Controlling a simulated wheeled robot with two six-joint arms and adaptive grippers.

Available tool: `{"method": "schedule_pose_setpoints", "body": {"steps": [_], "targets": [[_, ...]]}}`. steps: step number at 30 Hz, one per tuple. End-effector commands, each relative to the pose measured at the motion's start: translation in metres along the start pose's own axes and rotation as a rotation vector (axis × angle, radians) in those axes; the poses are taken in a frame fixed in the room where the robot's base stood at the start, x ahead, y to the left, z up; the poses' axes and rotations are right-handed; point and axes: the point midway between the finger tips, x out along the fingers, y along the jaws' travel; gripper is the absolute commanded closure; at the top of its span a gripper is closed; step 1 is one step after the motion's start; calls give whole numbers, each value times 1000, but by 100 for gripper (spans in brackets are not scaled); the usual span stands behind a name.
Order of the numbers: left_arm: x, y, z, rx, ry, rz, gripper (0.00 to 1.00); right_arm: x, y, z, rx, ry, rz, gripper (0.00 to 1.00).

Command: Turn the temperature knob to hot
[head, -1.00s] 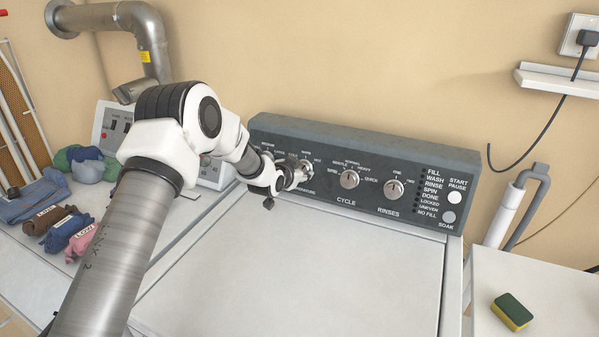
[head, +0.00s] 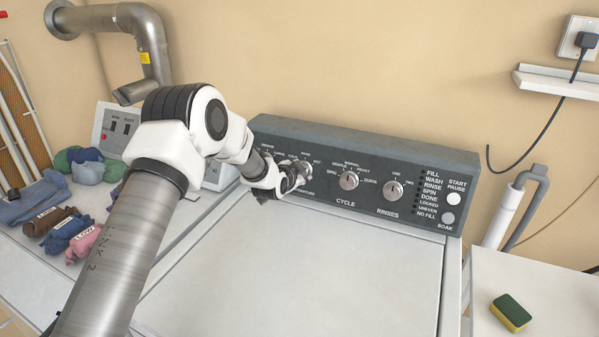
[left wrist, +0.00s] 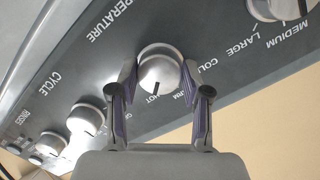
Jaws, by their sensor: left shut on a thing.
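The temperature knob (left wrist: 159,73) is a round silver dial on the dark control panel, at the left of the knob row in the head view (head: 304,168). The left wrist view is upside down and shows its dark pointer line directed toward the HOT label, just left of WARM. My left gripper (left wrist: 158,82) is shut on this knob, one finger on each side; in the head view the gripper (head: 298,172) partly hides it. My right gripper is not in view.
The cycle knob (head: 349,180) and rinses knob (head: 393,190) sit to the right on the same panel. The white washer lid (head: 330,260) below is clear. Folded clothes (head: 70,230) lie at left, and a sponge (head: 511,312) lies at right.

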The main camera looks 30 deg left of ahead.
Motion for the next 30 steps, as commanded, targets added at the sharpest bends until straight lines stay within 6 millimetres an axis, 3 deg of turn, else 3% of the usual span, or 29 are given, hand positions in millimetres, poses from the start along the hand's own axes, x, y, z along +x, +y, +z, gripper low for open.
{"method": "schedule_pose_setpoints", "body": {"steps": [1,2,3,4,16,27,30], "targets": [[0,-1,-1,1,3,-3,87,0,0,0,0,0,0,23],[0,-1,-1,1,3,-3,45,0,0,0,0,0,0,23],[0,-1,-1,1,3,-3,31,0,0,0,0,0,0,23],[0,-1,-1,1,3,-3,27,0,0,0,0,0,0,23],[-9,-2,-1,-2,2,-1,27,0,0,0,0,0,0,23],[-95,-1,0,-3,1,0,27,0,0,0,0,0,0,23],[-110,-1,0,-2,1,0,27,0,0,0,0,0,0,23]]}}
